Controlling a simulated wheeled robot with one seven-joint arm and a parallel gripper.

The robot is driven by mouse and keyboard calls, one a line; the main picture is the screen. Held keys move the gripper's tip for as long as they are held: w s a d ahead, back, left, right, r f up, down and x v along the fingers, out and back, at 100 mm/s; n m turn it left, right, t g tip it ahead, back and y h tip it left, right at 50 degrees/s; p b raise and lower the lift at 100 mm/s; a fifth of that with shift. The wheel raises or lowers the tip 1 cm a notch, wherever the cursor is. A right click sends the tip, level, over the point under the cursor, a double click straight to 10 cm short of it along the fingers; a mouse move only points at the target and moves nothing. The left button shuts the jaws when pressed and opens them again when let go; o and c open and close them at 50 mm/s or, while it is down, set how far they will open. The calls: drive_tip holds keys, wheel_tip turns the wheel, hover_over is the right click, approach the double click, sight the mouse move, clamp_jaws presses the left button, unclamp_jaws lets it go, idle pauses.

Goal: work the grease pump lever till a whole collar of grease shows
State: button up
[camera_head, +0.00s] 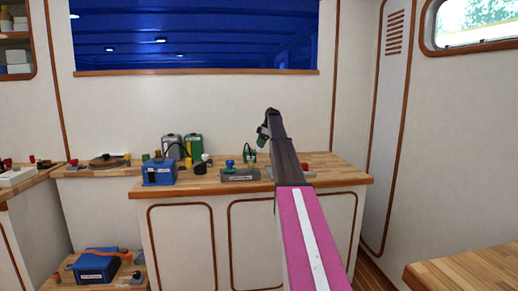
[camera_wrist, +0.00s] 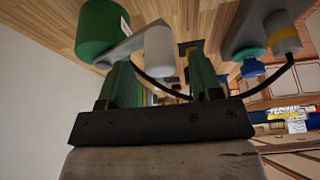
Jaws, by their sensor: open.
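My gripper (camera_head: 263,134) is in the air above the workbench, at the far end of my arm. In the wrist view its two green fingers (camera_wrist: 163,78) stand apart with nothing clearly held between them. Close to the left finger are a green cylinder (camera_wrist: 101,30), a grey bar and a pale rounded cylinder (camera_wrist: 159,50); I cannot tell whether they touch the finger. These may be the grease pump and its lever. No grease collar can be made out.
On the workbench (camera_head: 347,177) stand a blue box (camera_head: 158,173), grey and green canisters (camera_head: 193,147), and a grey block (camera_head: 240,174) with a blue knob near my arm. A side bench is at left, a wooden tabletop (camera_head: 465,268) at lower right. The bench's right end looks clear.

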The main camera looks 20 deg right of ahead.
drive_tip(key=v, duration=0.7)
drive_tip(key=shift+r, duration=0.35)
drive_tip(key=shift+s+d, duration=0.1)
